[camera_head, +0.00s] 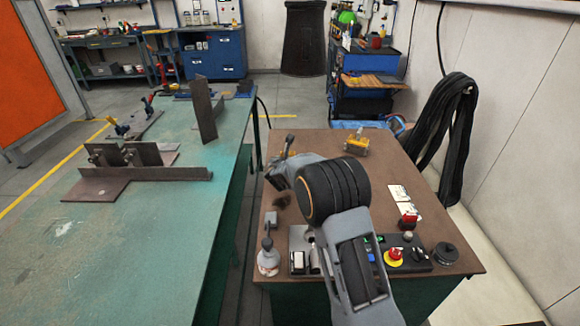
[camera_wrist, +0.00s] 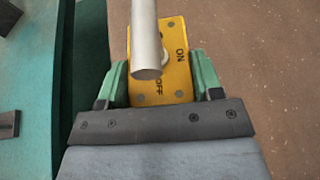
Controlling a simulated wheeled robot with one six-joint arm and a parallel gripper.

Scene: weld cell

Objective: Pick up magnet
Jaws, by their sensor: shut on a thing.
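The magnet is a yellow block (camera_wrist: 178,80) with ON and OFF lettering and a grey lever, seen close up in the wrist view. My gripper (camera_wrist: 161,80) is shut on it, with one green finger against each side. The lever rises over the block and hides part of its top. In the head view, my gripper (camera_head: 277,172) is near the far left edge of the brown table. Only the lever (camera_head: 289,142) and a little of the magnet show there. I cannot tell whether the magnet touches the tabletop.
The brown table (camera_head: 330,255) also holds a small yellow item (camera_head: 356,143), white cards (camera_head: 405,202), a control box with a red button (camera_head: 394,254) and an oil can (camera_head: 268,258). A green welding table (camera_head: 110,250) with metal plates stands left, across a narrow gap.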

